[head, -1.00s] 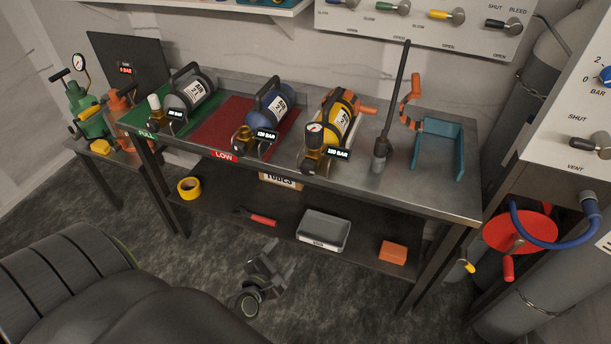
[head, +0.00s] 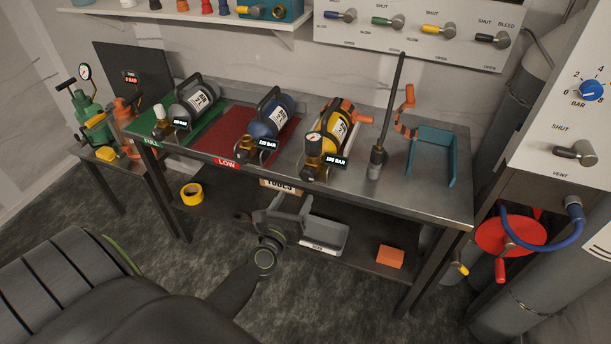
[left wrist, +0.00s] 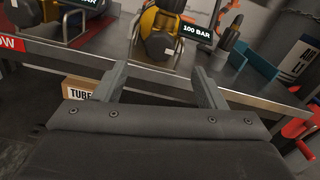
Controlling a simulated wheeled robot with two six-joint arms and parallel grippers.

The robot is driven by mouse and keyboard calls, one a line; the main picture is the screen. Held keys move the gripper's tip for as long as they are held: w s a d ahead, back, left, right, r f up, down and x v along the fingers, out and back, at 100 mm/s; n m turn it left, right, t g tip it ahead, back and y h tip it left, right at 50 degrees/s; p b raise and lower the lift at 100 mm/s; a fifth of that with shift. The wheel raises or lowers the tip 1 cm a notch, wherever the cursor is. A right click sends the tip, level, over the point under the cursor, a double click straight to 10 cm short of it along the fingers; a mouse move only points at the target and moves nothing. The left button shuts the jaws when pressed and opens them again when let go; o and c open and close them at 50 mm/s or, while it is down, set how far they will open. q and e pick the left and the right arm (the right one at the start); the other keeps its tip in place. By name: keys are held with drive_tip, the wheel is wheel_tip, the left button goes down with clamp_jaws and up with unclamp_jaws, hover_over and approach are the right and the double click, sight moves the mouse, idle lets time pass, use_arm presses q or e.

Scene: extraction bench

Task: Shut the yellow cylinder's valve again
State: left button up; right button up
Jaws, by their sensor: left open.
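The yellow cylinder (head: 338,132) lies on the steel bench with its brass valve (head: 313,170) and round gauge toward the front edge. A black tag beside it reads 100 BAR in the left wrist view (left wrist: 196,30), where the cylinder (left wrist: 172,8) and valve (left wrist: 157,46) show at the top. My left gripper (head: 290,205) is open and empty, in front of the bench and lower than the valve. In the left wrist view its spread fingers (left wrist: 160,72) point toward the valve, apart from it. My right gripper is out of view.
A blue cylinder (head: 270,118) on the red LOW mat (head: 228,138) and a grey cylinder (head: 195,100) stand left of the yellow one. A black upright bar (head: 390,105) and a teal bracket (head: 436,155) are right. The bench's front edge (head: 400,202) lies near my gripper.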

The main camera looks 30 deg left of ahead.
sight(306, 177)
use_arm(q)
drive_tip(key=x, duration=0.9)
drive_tip(key=shift+w+a, duration=0.1)
drive_tip(key=shift+w, duration=0.05)
drive_tip(key=c, duration=1)
